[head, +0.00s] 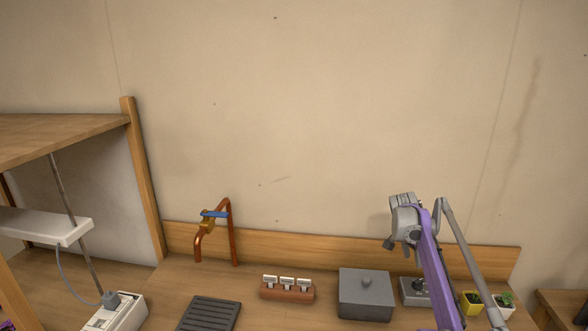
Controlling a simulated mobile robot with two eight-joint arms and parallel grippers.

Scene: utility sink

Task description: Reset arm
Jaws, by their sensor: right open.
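My right arm, with purple and grey links, rises from the bottom right in the head view. My right gripper (404,220) is at its raised upper end, in front of the plain wall. It appears small and partly turned away, but it is open, and I see nothing held in it. It stands above and apart from the things on the counter. My left gripper is not in view.
The wooden counter (260,270) holds a copper faucet (233,235), a dark slatted mat (209,315), a brown block with three white pieces (287,291), a grey lidded box (365,295) and small potted plants (471,303). A wooden shelf (60,135) stands left.

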